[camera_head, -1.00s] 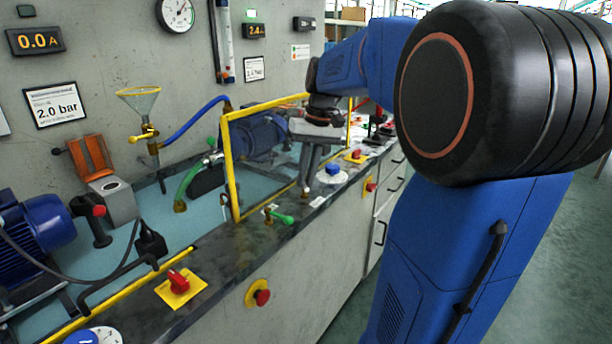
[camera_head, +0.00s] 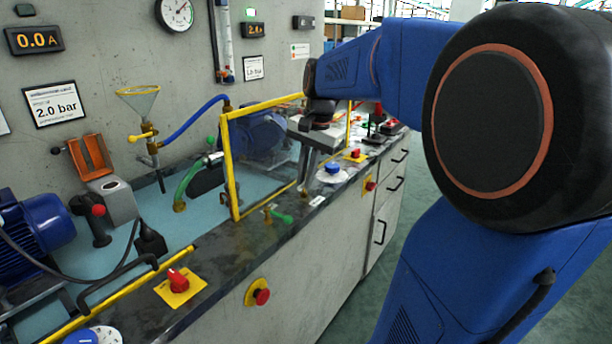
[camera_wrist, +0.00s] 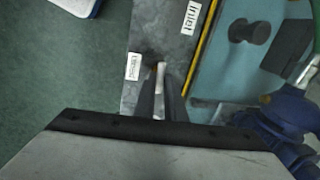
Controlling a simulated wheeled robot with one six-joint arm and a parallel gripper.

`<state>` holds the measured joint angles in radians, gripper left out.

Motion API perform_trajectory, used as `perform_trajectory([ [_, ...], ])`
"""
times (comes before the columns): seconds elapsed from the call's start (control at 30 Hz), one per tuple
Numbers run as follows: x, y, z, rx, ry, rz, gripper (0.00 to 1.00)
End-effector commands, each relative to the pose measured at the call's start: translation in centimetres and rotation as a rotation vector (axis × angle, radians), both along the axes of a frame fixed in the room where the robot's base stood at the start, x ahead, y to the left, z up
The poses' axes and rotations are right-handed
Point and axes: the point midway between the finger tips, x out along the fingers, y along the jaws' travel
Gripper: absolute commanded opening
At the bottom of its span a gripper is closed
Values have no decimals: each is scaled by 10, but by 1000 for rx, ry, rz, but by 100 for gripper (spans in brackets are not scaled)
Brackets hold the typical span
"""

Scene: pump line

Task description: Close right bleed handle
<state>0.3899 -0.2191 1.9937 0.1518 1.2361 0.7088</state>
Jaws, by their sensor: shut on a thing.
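My gripper (camera_wrist: 161,100) points down at the bench edge, and its dark fingers are shut on a small pale bar, which I take to be the right bleed handle (camera_wrist: 160,75). A white label beside it is too blurred to read surely. In the head view my gripper (camera_head: 303,182) is over the bench front, just right of the yellow-framed clear guard (camera_head: 229,170). There the held handle is too small to make out. A separate green-handled valve (camera_head: 281,217) sits on the bench edge to the left.
The yellow rail runs close beside the fingers in the wrist view, with an Inlet label (camera_wrist: 192,15) near it. A blue knob (camera_head: 332,168) and red switches (camera_head: 355,154) stand to the right on the bench. The aisle floor in front is clear.

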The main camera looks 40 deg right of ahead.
Motion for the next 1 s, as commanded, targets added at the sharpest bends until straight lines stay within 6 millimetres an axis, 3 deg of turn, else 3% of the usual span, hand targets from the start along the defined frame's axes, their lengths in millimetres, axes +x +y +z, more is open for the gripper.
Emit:
perform_trajectory([
  [0.77,0,0,0,-1,-2,-100,0],
  [0.8,0,0,0,-1,-2,-99,17],
  [0.87,0,0,0,0,-1,-99,29],
  [1.0,0,0,0,0,-1,-99,29],
])
